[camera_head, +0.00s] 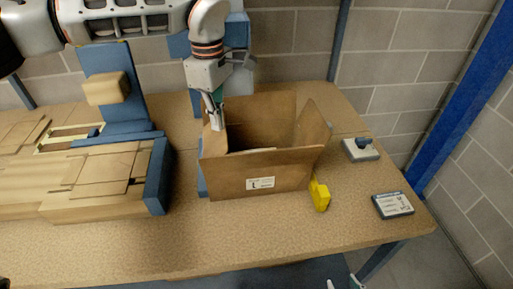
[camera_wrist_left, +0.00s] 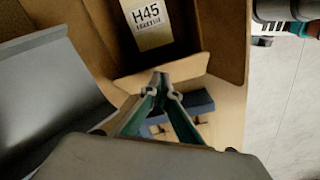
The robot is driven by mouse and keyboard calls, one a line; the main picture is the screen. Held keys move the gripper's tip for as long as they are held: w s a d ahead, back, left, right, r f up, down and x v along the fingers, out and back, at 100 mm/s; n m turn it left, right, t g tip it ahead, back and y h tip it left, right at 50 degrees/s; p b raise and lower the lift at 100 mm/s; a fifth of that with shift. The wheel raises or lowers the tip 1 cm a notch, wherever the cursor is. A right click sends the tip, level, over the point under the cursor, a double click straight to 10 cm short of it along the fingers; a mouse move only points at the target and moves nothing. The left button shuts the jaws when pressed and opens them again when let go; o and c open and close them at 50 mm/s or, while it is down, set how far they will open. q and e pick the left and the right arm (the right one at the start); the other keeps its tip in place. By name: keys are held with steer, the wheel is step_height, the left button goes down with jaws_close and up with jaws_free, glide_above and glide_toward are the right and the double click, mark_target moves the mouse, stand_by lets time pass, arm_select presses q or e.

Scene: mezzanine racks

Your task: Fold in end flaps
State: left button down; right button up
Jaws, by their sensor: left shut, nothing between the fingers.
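An open cardboard box (camera_head: 235,178) stands on the bench with a white label on its front wall. Its right end flap (camera_head: 315,130) sticks up and leans outward. Its left end flap (camera_head: 213,142) is up beside my left gripper (camera_head: 217,122), which points down at the box's left end and partly hides the flap. In the left wrist view my left gripper (camera_wrist_left: 161,84) has its fingertips together with nothing between them, near brown cardboard (camera_wrist_left: 205,30); whether they touch it is unclear. My right gripper (camera_head: 343,284) barely shows at the bottom edge, its two tips apart.
A yellow object (camera_head: 319,194) stands by the box's front right corner. A grey device (camera_head: 360,149) and a dark flat device (camera_head: 392,205) lie further right. A blue-framed fixture with wooden panels (camera_head: 95,170) fills the left. The bench front is clear.

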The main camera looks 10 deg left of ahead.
mark_target(219, 134)
arm_select(q)
steer(key=shift+f+b, duration=0.4)
steer(key=shift+f, duration=1.25)
steer(key=shift+f+b, duration=0.65)
steer(key=shift+f, duration=0.4)
steer(key=shift+r, duration=0.1)
step_height(219, 134, up, 5)
steer(key=p, duration=0.3)
steer(key=shift+f, duration=0.2)
steer(key=shift+r, duration=2.3)
